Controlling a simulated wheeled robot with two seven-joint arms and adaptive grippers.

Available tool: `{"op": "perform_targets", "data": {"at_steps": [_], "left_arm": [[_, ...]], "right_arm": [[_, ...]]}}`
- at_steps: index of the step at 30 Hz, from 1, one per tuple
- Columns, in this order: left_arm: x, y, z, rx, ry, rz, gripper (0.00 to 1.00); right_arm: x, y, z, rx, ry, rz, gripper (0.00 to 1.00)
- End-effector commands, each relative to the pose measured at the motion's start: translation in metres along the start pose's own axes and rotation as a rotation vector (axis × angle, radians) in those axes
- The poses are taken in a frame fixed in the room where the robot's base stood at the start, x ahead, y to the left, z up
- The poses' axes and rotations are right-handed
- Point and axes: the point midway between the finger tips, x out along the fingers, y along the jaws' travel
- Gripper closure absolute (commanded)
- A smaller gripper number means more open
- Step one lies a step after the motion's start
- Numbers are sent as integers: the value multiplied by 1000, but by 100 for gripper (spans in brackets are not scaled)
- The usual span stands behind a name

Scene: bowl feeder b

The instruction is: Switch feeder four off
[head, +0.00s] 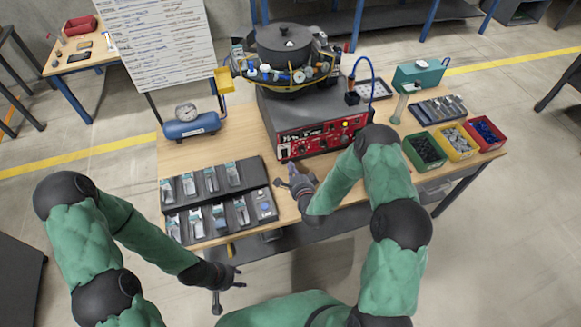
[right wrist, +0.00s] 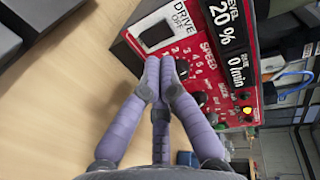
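The feeder is a dark bowl (head: 284,45) on a dark base with a red control panel (head: 320,137), its label too small to read. In the right wrist view the red panel (right wrist: 178,54) has a dark rocker switch (right wrist: 157,34) by the words DRIVE OFF, a scale marked SPEED, black knobs (right wrist: 198,98) and a display (right wrist: 225,22) reading 20 %. My right gripper (head: 290,180) is in front of the panel's lower left. In the wrist view its fingertips (right wrist: 160,66) are together, empty, just below the switch; contact with the panel is unclear. My left gripper (head: 238,276) is open and empty, off the table's front edge.
Two dark trays (head: 214,179) with several small packs lie left of the feeder. A blue tank (head: 191,124) with a gauge stands behind them. Green, yellow and red bins (head: 456,146) stand at the right. Bare wooden tabletop (head: 226,141) shows between the tank and feeder.

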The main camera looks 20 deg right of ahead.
Motion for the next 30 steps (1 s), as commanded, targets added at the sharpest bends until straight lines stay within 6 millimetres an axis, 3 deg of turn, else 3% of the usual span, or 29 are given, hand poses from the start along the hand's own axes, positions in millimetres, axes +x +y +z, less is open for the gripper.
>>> {"op": "perform_targets", "data": {"at_steps": [13,30], "left_arm": [[-4,2,0,0,0,0,60],[-4,2,0,0,0,0,60]], "right_arm": [[-65,-15,0,0,1,1,100],[-74,-16,0,0,0,1,100]]}}
